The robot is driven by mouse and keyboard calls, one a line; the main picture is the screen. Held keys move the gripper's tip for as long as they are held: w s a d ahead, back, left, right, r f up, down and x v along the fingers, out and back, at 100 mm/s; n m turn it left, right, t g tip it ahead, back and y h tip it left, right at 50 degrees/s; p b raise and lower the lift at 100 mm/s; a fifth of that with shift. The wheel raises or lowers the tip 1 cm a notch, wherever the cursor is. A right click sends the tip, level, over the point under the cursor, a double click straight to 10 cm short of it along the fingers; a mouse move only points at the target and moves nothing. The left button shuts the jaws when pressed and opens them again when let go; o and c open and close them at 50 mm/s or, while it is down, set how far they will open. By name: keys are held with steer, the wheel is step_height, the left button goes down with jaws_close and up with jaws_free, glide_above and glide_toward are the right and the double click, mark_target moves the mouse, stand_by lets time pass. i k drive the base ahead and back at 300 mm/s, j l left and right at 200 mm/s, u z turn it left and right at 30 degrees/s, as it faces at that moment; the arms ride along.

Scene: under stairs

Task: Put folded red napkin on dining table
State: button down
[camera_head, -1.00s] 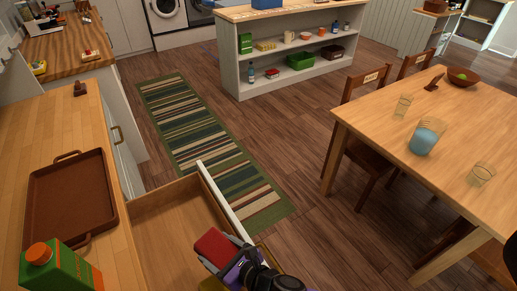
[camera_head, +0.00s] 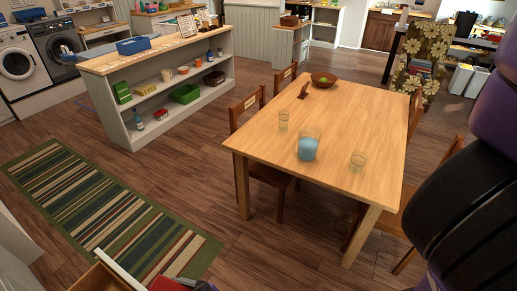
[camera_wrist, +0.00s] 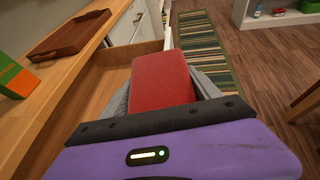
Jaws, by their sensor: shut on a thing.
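The folded red napkin (camera_wrist: 162,78) is held between the fingers of my gripper (camera_wrist: 163,92) in the wrist view, above the open drawer. In the head view only a bit of the red napkin (camera_head: 168,284) shows at the bottom edge, and most of my gripper is out of frame. The wooden dining table (camera_head: 345,105) stands in the middle right of the head view, apart from my gripper. Its near left part is bare.
The open drawer (camera_wrist: 105,80) and counter (camera_wrist: 60,70) are close by. A striped rug (camera_head: 100,215) lies on clear floor.

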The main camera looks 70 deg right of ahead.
mark_target(373, 156)
steer(key=k+l+z, duration=0.15)
steer(key=z, duration=0.3)
steer(key=k+l+z, duration=0.2)
steer(key=z, duration=0.25)
steer(key=k+l+z, duration=0.1)
steer(key=l+z, duration=0.2)
steer(key=z, duration=0.2)
steer(key=l+z, duration=0.2)
steer(key=z, duration=0.15)
steer(key=i+l+z, duration=0.15)
steer(key=z, duration=0.25)
